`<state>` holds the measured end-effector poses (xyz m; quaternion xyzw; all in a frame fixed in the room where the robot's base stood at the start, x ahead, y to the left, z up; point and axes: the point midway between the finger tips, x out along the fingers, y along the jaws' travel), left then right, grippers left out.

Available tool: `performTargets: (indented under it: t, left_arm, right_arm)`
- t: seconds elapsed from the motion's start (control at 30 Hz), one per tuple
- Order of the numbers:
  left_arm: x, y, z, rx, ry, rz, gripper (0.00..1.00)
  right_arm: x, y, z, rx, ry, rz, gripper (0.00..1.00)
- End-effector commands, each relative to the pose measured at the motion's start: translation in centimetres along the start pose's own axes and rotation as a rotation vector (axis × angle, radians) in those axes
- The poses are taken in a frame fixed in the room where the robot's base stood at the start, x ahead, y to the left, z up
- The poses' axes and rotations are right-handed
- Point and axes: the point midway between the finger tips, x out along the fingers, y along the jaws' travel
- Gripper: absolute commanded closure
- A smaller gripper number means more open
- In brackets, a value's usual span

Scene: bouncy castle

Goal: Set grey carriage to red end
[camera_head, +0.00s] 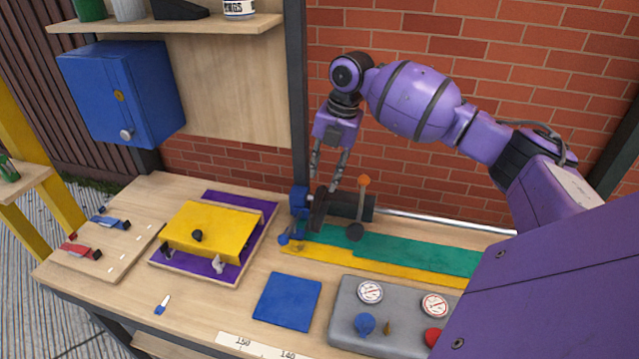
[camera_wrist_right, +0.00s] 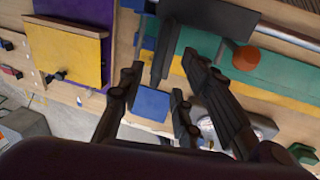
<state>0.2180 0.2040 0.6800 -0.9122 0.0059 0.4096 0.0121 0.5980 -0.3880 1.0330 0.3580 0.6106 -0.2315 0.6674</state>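The dark grey carriage (camera_head: 350,205) sits at the left part of a silver rail (camera_head: 445,223), close beside the blue end block (camera_head: 298,200). A lever with an orange ball (camera_head: 364,181) stands up from it. In the right wrist view the carriage (camera_wrist_right: 222,22) is at the top, with the orange ball (camera_wrist_right: 246,57) to its right. My right gripper (camera_head: 328,180) points down just above the carriage's left part. Its fingers are apart in the right wrist view (camera_wrist_right: 160,95), and nothing is clearly held. No red end shows; my right arm hides the rail's right side. My left gripper is not in view.
Green (camera_head: 420,257) and yellow (camera_head: 330,254) strips lie before the rail. A grey gauge panel (camera_head: 345,318), a blue square (camera_head: 287,301) and a yellow-lidded box (camera_head: 212,229) stand on the bench. A dark post (camera_head: 296,90) rises behind the rail's left end.

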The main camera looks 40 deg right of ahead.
Motion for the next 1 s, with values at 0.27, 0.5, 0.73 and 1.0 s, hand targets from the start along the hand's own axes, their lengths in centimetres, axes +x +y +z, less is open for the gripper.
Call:
performTargets:
  t: [0.27,0.5,0.73,1.0]
  left_arm:
    - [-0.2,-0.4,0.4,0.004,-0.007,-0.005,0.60]
    - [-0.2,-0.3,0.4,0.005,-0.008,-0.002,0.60]
    - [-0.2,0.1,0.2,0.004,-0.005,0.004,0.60]
    - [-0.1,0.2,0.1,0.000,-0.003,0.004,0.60]
  right_arm:
    - [4.0,-0.1,-0.1,0.000,0.004,-0.002,0.68]
    - [7.0,0.0,-0.1,0.001,0.002,-0.001,0.68]
    - [7.7,-0.1,-0.1,0.000,0.000,-0.001,0.68]
    - [7.7,0.0,-0.1,0.000,0.000,-0.001,0.85]
